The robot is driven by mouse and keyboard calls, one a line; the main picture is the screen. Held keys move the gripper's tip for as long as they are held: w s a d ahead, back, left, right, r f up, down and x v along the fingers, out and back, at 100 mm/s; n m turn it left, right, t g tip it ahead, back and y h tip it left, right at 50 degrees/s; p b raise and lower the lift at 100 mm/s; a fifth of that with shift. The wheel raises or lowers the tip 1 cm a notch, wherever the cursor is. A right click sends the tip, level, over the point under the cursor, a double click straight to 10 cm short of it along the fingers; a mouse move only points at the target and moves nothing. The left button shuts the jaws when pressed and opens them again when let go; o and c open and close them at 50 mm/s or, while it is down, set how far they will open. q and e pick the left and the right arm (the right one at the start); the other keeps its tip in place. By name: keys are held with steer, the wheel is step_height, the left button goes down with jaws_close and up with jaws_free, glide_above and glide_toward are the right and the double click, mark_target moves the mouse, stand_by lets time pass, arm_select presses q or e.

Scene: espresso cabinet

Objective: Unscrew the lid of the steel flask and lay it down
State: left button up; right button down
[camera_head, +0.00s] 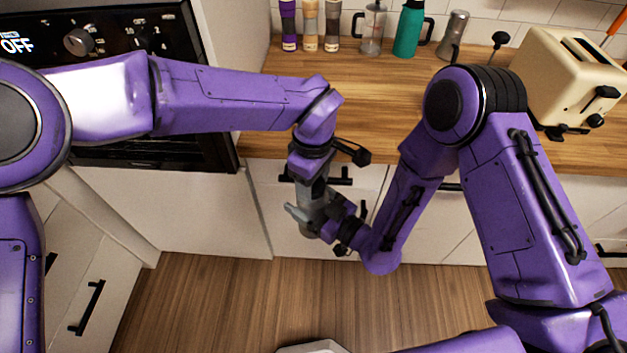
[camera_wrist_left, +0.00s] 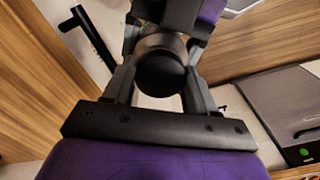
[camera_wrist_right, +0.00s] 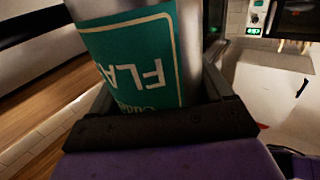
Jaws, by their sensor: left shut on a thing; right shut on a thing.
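The steel flask (camera_head: 311,228) is held in the air in front of the counter in the head view, mostly covered by my grippers. It looks upright. Its green label (camera_wrist_right: 135,60), with white lettering, fills much of the right wrist view. My right gripper (camera_head: 318,212) is shut around the flask's body from the side. My left gripper (camera_head: 312,182) points down from above and is shut on the black round lid (camera_wrist_left: 160,74), seen between its fingers in the left wrist view. The lid is at the flask's top; whether its thread is loose cannot be told.
The wooden counter (camera_head: 385,110) behind has a wide clear stretch. Several bottles, a glass press (camera_head: 373,28), a teal jug (camera_head: 409,30) and a moka pot (camera_head: 453,36) stand at its back. A cream toaster (camera_head: 560,85) is at the right, a black oven (camera_head: 160,160) at the left.

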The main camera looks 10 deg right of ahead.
arm_select(q)
steer(key=n, duration=0.6)
steer(key=shift+w+d+r, duration=0.15)
steer(key=shift+w+d, duration=0.05)
steer(key=n, duration=0.6)
steer(key=shift+w+a, duration=0.1)
steer(key=shift+w, duration=0.05)
steer(key=n, duration=0.2)
steer(key=shift+r+n, duration=0.1)
steer(key=shift+n, duration=0.2)
steer(key=shift+a, duration=0.1)
steer(key=shift+w+a, duration=0.1)
steer(key=shift+a, duration=0.1)
steer(key=n, duration=0.3)
steer(key=shift+n, duration=0.4)
steer(key=n, duration=0.6)
steer(key=shift+a, duration=0.1)
steer(key=shift+s, duration=0.25)
